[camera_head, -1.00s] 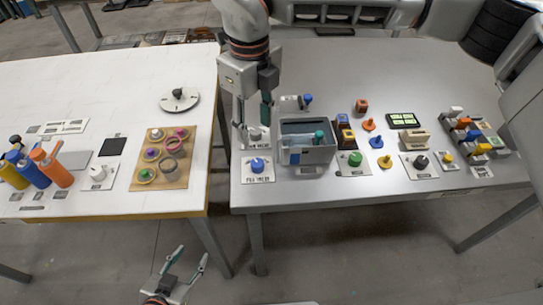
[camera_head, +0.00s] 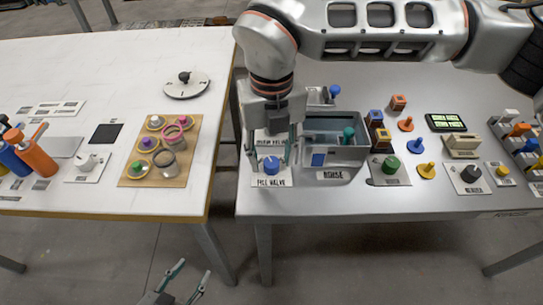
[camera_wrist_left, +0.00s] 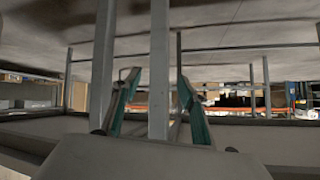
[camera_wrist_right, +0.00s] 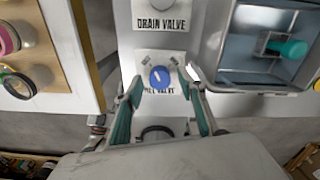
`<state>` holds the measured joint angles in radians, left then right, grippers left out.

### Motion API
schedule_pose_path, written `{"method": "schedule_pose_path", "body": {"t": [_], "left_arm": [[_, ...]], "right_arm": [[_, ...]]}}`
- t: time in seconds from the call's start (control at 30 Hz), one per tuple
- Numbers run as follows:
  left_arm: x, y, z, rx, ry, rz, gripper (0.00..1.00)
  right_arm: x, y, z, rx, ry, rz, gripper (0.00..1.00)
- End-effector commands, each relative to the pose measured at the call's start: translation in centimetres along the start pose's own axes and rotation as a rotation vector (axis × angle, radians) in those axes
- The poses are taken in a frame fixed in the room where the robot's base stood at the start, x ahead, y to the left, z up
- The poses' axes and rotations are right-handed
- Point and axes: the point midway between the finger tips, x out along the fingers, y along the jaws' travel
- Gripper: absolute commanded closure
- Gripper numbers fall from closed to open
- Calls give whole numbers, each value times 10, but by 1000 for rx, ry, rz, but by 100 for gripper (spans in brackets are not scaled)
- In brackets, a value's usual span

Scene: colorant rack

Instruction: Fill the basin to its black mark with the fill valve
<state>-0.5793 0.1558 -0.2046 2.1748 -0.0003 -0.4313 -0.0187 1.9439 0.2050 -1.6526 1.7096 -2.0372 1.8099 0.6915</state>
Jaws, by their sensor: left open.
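The fill valve (camera_head: 271,166) is a blue round knob on a white labelled plate; it also shows in the right wrist view (camera_wrist_right: 160,78). My right gripper (camera_head: 271,160) is above it, pointing down. In the right wrist view its open fingers (camera_wrist_right: 163,84) stand on either side of the knob, with gaps visible. The grey basin (camera_head: 345,153) stands just right of the valve, with a teal-handled part inside and a blue patch on its front. I cannot make out its black mark or any water level. My left gripper (camera_head: 183,285) is open and empty, low in front of the tables.
The drain valve (camera_wrist_right: 168,6) sits behind the fill valve, mostly hidden by my right gripper in the head view. A green knob (camera_head: 390,165) and a yellow knob (camera_head: 427,170) stand right of the basin. A gap separates the white table (camera_head: 60,60) from the grey one.

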Motion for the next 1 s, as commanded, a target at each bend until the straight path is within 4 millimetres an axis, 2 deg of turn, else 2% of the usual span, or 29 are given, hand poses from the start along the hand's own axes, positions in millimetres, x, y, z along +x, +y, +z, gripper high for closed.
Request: {"method": "schedule_pose_path", "body": {"t": [0.1,0.4,0.43,0.57,0.77,0.9,1.0], "left_arm": [[0,1,0,1,0,3,57],[0,-2,-10,4,17,-1,57],[0,-2,-10,4,17,-1,57],[0,-2,-8,3,16,-1,57],[0,-2,-10,4,17,-2,57],[-2,-8,-23,9,34,-12,57],[-3,-12,-23,8,31,-20,57]], "right_arm": [[9,0,0,0,1,0,60],[10,0,0,-1,-1,0,60],[10,0,0,-1,-1,0,65],[10,0,0,-1,-1,0,99],[8,0,0,-14,-3,-1,98],[2,0,0,-111,-10,-5,98],[1,0,1,-210,-11,-5,98]]}}
